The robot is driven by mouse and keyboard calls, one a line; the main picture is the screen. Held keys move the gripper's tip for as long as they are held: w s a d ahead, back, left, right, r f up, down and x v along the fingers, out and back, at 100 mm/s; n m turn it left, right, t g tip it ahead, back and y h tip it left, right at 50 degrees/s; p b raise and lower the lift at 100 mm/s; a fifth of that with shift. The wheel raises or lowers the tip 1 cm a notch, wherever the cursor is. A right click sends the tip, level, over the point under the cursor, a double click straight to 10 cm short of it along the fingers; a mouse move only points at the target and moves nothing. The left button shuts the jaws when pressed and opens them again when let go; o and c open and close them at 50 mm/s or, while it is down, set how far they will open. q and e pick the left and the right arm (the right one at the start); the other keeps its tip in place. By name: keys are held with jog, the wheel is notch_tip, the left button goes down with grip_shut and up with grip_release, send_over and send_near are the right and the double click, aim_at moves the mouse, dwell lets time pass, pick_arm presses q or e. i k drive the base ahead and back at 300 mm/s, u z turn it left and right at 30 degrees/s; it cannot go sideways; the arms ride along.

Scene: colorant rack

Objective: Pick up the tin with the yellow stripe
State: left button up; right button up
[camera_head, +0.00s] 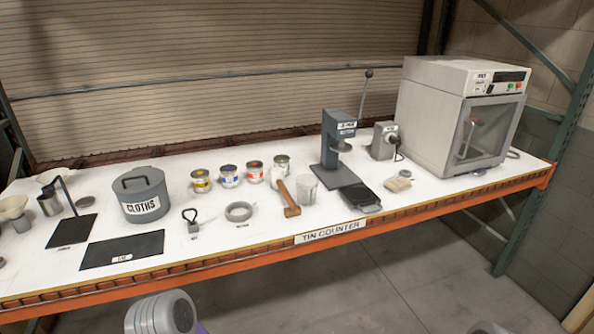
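The tin with the yellow stripe (201,181) stands upright on the white counter (330,222), leftmost in a row of small tins. To its right stand a tin with a blue stripe (229,176), one with a red or orange stripe (254,172) and one with a green stripe (281,164). Nothing covers the yellow-striped tin. Neither of my grippers shows; only grey parts of my arms appear at the bottom edge, below the counter.
A grey CLOTHS bin (142,197) stands left of the tins. A mallet (287,195), a clear cup (307,189) and a tape-like ring (238,212) lie nearby. A lever press (337,150) and a white cabinet machine (458,110) stand right. An orange beam (400,219) edges the front.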

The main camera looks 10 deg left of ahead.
aim_at(202, 186)
jog(key=z, duration=0.2)
jog(key=i, duration=0.75)
jog(key=u, duration=0.65)
jog(key=i, duration=0.45)
jog(key=u, duration=0.45)
